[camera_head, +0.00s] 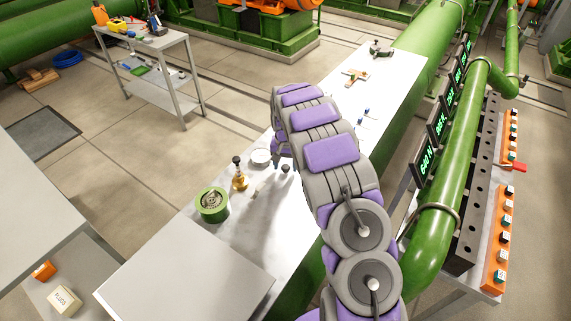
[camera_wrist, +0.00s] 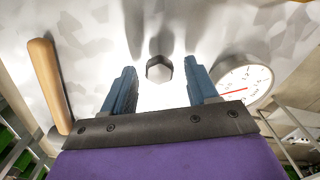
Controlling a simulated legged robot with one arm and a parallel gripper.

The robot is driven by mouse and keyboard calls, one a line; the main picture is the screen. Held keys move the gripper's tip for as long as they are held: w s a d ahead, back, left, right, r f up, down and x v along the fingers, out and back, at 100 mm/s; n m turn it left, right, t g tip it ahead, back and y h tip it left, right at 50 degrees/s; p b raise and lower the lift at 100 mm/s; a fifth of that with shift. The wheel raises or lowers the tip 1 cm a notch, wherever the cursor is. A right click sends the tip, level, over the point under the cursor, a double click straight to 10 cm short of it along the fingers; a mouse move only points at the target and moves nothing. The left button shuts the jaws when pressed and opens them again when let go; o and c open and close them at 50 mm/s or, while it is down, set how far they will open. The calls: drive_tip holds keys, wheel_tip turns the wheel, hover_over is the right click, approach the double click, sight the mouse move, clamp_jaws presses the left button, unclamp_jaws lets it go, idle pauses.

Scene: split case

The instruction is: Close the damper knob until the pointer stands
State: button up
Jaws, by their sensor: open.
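A small dark knob (camera_wrist: 159,68) with a pale faceted face shows between the fingertips of my gripper (camera_wrist: 160,65) in the wrist view. The fingers are apart, with visible gaps on both sides of the knob. A round white gauge (camera_wrist: 243,82) with a red pointer is just right of the right finger; its scale is too small to read. In the head view a small dark knob (camera_head: 286,168) stands on the white bench beside a white round dial (camera_head: 260,157). My purple and grey arm hides my gripper there. I cannot tell the damper knob's pointer position.
A wooden handle (camera_wrist: 49,82) lies left of the fingers. A brass fitting with a black knob (camera_head: 239,178) and a green round case (camera_head: 212,204) stand on the bench (camera_head: 308,225). A thick green pipe (camera_head: 452,150) and digital displays (camera_head: 427,160) line the right side.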

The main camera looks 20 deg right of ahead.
drive_tip(key=shift+c, duration=0.2)
drive_tip(key=c, duration=1)
drive_tip(key=shift+n+p, duration=0.4)
drive_tip(key=shift+r+n+p, duration=0.1)
drive_tip(key=shift+n+p, duration=0.8)
drive_tip(key=n+p, duration=0.2)
drive_tip(key=shift+n, duration=0.4)
drive_tip(key=n+p, duration=0.2)
drive_tip(key=n, duration=0.3)
drive_tip(key=shift+p, duration=0.4)
drive_tip(key=shift+n, duration=0.3)
